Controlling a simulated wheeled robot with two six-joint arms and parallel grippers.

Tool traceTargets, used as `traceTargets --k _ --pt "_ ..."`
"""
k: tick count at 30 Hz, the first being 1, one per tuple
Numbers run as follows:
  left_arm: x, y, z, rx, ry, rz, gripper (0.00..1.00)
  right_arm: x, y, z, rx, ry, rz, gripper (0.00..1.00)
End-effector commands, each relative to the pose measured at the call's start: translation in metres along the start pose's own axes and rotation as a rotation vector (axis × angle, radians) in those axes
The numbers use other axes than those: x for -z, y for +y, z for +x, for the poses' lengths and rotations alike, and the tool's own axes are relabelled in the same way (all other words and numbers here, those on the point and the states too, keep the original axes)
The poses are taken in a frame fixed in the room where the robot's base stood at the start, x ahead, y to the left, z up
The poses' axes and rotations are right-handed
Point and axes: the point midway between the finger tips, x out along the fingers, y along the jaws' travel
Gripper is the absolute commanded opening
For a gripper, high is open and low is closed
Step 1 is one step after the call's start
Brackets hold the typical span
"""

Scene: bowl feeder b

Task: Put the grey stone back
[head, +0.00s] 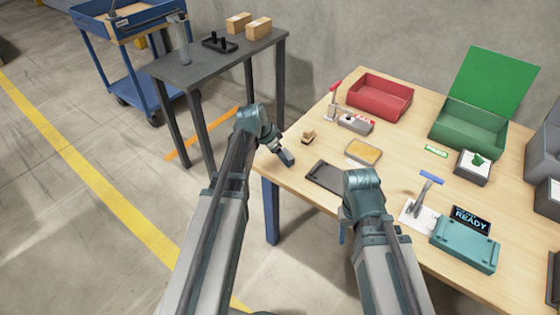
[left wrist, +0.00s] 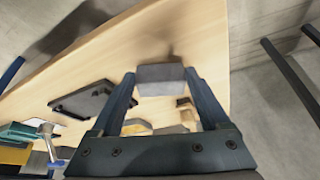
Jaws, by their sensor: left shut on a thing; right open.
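A grey block, the grey stone (left wrist: 160,78), is held between the fingertips of my left gripper (left wrist: 160,85). In the head view my left gripper (head: 286,158) is over the table's left edge, and the stone cannot be made out there. In the left wrist view the stone appears just above the wooden tabletop; whether it touches is unclear. A flat dark tray (head: 326,177) lies to the right of the left gripper; it also shows in the left wrist view (left wrist: 82,98). My right gripper (head: 363,185) is beside that tray; its fingertips are mostly hidden.
A small wooden block (head: 308,136) and a yellow pad (head: 363,152) lie close by. Red (head: 380,95) and green (head: 470,128) bins stand at the back. A teal box (head: 465,245) and a blue-handled tool (head: 425,190) are right. A dark side table (head: 220,62) stands left, across a gap.

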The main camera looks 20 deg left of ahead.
Motion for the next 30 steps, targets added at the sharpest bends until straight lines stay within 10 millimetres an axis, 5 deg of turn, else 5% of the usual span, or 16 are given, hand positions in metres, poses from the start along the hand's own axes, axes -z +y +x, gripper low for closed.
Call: traceTargets --k 14,15,18,30 --pt "-0.0054 0.0002 0.0124 0.0 0.0 0.0 0.0 0.0008 -0.0012 0.0135 0.0 0.0 0.0 0.5" --pt "-0.0049 0.0002 0.0111 0.0 0.0 0.0 0.85 0.0007 -0.0011 0.0121 0.0 0.0 0.0 0.5" --pt "-0.0047 0.0002 0.0108 0.0 0.0 0.0 1.0 0.0007 -0.0011 0.0117 0.0 0.0 0.0 0.5" --pt "-0.0026 0.0002 0.0055 0.0 0.0 0.0 1.0 0.0004 -0.0006 0.006 0.0 0.0 0.0 0.5"
